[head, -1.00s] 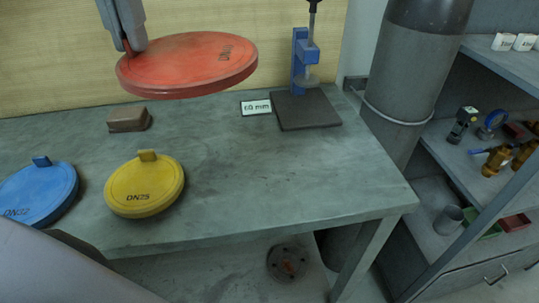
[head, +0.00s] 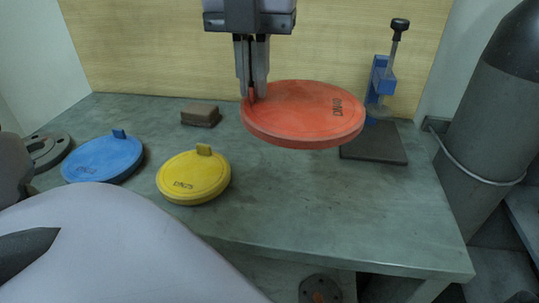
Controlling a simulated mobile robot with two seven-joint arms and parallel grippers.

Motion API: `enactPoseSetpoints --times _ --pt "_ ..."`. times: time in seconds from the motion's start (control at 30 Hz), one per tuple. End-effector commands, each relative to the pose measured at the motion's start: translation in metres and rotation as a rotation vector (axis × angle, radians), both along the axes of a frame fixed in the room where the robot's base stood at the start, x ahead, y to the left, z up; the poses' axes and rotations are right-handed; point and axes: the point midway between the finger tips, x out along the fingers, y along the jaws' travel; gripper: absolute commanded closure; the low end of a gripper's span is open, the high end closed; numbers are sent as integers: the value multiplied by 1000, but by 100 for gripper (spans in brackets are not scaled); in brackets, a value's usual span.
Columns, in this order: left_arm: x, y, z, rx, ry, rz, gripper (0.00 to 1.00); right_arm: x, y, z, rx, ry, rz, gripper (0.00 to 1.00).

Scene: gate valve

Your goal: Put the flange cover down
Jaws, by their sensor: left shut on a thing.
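The red flange cover (head: 305,112) is a round disc with dark lettering on top, roughly level. My left gripper (head: 252,92) points down and is shut on the red cover's left edge; the fingers hide the gripped part. The cover appears held above the bench (head: 290,205), in front of the blue press. A yellow cover (head: 195,178) marked DN25 and a blue cover (head: 103,158) lie on the bench to the left, each with an upright tab. My right gripper is not in view.
A blue press (head: 381,78) with a dark base plate (head: 375,148) stands at the back right. A brown block (head: 200,115) lies behind the yellow cover. A grey flange (head: 48,150) lies at far left. The bench's front right is clear. A dark pipe (head: 490,125) stands right.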

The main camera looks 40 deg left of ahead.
Motion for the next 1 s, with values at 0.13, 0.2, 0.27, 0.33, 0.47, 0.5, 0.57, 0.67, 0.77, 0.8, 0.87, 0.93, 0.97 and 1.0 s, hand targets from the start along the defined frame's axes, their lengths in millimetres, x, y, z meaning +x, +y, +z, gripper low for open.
enactPoseSetpoints --times 0.13,0.2,0.27,0.33,0.47,0.5,0.57,0.67,0.77,0.8,0.87,0.93,0.97,1.0 --pt "-1 0 -45 -1 6 -2 100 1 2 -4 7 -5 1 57" --pt "-1 0 -63 -2 6 -3 100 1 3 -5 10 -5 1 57" --pt "-1 0 -77 -2 5 -2 100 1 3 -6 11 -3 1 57" --pt "-1 0 -90 -1 4 -1 100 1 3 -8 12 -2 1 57" --pt "0 0 -103 -1 1 -1 100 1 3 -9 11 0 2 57" --pt "0 0 -105 -1 1 -1 100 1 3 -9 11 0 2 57" --pt "0 0 -111 -1 2 -1 100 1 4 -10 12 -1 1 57" --pt "-1 0 -126 -2 3 -1 100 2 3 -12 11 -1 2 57" --pt "-1 0 -141 -2 3 -1 100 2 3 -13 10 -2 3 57" --pt "-1 0 -145 -2 3 0 100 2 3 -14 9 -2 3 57" --pt "0 0 -148 -1 0 -1 100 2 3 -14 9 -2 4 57" --pt "0 0 -149 -3 -2 -1 100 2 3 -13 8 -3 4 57" --pt "0 0 -149 -3 -2 -1 100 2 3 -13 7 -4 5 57" --pt "0 0 -148 -3 -2 -1 100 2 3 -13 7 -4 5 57"
